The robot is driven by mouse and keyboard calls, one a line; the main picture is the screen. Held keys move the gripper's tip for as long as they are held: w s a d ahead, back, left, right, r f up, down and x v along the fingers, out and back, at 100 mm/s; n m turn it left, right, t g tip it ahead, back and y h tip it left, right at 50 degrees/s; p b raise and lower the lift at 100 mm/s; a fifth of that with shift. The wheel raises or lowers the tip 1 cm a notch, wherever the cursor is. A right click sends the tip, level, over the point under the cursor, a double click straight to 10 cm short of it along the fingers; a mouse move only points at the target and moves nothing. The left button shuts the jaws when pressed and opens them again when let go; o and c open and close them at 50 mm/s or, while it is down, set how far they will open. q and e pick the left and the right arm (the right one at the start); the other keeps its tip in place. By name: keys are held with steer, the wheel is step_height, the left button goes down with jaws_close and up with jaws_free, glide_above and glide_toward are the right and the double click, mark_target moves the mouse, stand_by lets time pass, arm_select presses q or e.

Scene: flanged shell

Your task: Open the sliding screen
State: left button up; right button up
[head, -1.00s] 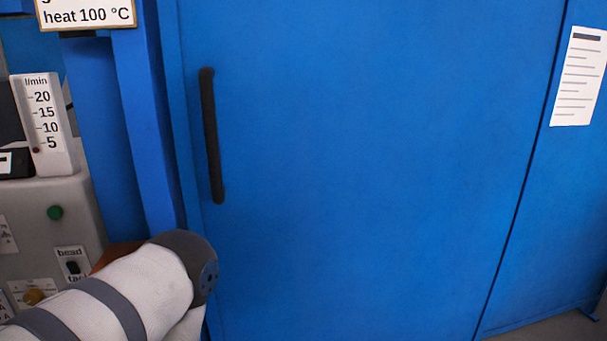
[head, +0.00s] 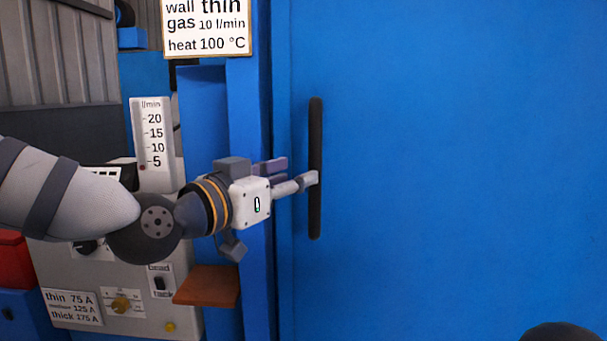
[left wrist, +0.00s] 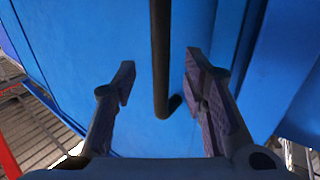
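The sliding screen (head: 450,170) is a large flat blue panel filling the right of the head view. A long black upright bar handle (head: 315,200) is fixed near its left edge. The handle also shows in the left wrist view (left wrist: 159,60), with its lower end near the middle. My left gripper (head: 295,175) reaches in from the left at the handle's mid-height. In the left wrist view its two fingers (left wrist: 160,82) are spread, one on each side of the bar, with gaps on both sides. My right gripper is not in view.
Left of the screen stands a blue post (head: 247,150). Behind my left arm is a grey machine (head: 215,320) with knobs, a flow gauge (head: 152,140) and a small brown ledge (head: 207,287). A sign (head: 207,28) hangs above.

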mark_target(315, 169)
arm_select(q)
steer(key=x, duration=0.7)
steer(key=shift+w+d+f+b, duration=0.1)
steer(key=shift+w+b, duration=0.1)
steer(key=shift+b, duration=0.1)
steer(key=shift+c, duration=0.4)
jaws_close()
